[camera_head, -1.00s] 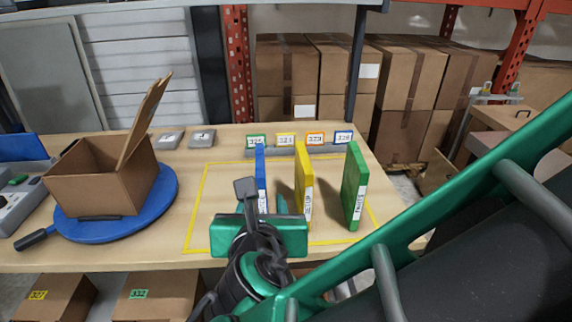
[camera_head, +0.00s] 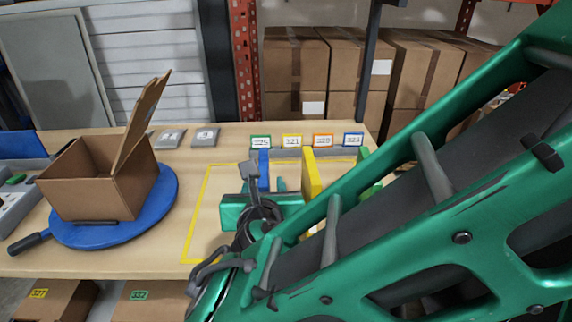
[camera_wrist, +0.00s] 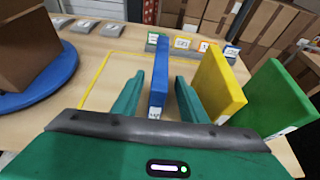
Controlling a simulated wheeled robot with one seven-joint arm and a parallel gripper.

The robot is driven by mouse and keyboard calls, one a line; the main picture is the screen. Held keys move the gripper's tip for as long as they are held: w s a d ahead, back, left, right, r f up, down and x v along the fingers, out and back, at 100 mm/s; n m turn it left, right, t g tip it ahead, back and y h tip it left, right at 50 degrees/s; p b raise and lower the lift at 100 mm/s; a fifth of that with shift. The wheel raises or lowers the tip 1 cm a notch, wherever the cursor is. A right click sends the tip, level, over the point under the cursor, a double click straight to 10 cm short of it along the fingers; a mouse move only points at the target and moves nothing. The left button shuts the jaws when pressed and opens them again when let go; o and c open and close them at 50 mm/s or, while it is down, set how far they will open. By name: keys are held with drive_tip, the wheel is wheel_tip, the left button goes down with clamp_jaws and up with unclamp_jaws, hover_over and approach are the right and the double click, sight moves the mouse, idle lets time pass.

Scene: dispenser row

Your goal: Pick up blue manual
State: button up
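The blue manual (camera_wrist: 159,72) stands upright on the table between the two fingers of my gripper (camera_wrist: 158,100) in the wrist view. The fingers are open, with a gap visible on both sides of the manual. In the head view only a part of the blue manual (camera_head: 263,168) shows; my gripper (camera_head: 264,190) and arm hide the rest. The yellow manual (camera_wrist: 217,82) stands upright just right of the right finger. The green manual (camera_wrist: 270,100) stands farther right.
A yellow outline (camera_head: 205,200) marks the table area around the manuals. Small numbered signs (camera_head: 292,141) stand behind them. An open cardboard box (camera_head: 85,185) sits on a blue turntable (camera_head: 165,200) at left.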

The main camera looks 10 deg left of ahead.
drive_tip(key=x, duration=0.5)
drive_tip(key=shift+f, duration=0.1)
drive_tip(key=shift+a, duration=0.1)
clamp_jaws()
